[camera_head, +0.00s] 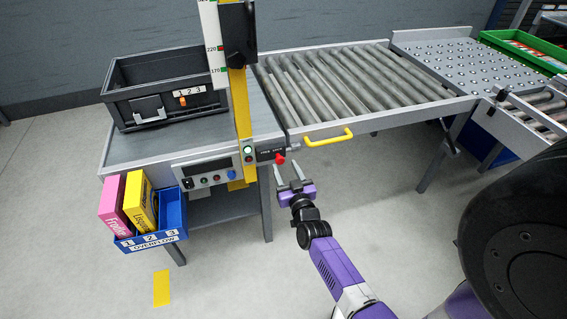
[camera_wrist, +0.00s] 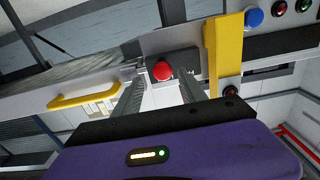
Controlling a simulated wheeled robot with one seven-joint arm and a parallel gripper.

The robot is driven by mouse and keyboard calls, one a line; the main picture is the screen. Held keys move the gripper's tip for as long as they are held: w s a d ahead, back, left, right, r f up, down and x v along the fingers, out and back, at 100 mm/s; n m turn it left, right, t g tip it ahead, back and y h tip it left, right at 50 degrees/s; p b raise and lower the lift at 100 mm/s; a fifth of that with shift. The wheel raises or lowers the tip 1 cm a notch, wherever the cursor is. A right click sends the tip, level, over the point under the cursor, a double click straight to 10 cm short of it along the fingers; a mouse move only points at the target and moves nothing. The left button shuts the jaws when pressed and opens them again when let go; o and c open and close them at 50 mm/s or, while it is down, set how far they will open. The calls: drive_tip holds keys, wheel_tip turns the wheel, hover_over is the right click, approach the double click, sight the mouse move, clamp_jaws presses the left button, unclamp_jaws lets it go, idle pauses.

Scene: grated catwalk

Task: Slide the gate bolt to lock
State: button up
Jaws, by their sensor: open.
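The gate bolt has a red knob (camera_head: 280,160), set beside a small black label plate at the right end of the control panel. In the wrist view, the red knob (camera_wrist: 162,71) is just beyond my fingertips and lined up between them. My gripper (camera_head: 287,169) is open and empty, just in front of the knob; its fingers also show in the wrist view (camera_wrist: 161,86). I cannot tell whether a finger touches the knob. The roller gate (camera_head: 358,82) lies level with the bench, with a yellow handle (camera_head: 328,139) on its front edge.
A yellow post (camera_head: 241,115) stands just left of the knob. A grey bench carries a black crate (camera_head: 118,99). A blue overflow bin (camera_head: 172,212) with boxes hangs at the front left. Clear floor lies in front of the gate.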

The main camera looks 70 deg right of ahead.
drive_tip(key=shift+v, duration=2.35)
drive_tip(key=s+a+r+n+t+y+p, duration=0.1)
drive_tip(key=s+a+r+n+t+y, duration=0.15)
drive_tip(key=a+r, duration=0.6)
drive_tip(key=s+a+r+n+t+y+p, duration=0.2)
drive_tip(key=s+a+r+y, duration=0.15)
drive_tip(key=a, duration=1.05)
drive_tip(key=s+a+r+n+y+p, duration=0.1)
drive_tip(key=s+a+r+n+y, duration=0.1)
drive_tip(key=s+a+r+y, duration=0.2)
drive_tip(key=s+a+r+n+g+y, duration=0.1)
drive_tip(key=s+a+r+n+y, duration=0.2)
drive_tip(key=s+a, duration=0.4)
drive_tip(key=a+r, duration=0.1)
drive_tip(key=a, duration=0.2)
drive_tip(key=shift+s+r+y+p, duration=0.2)
drive_tip(key=shift+s+y+p, duration=0.1)
drive_tip(key=shift+y+p, duration=0.1)
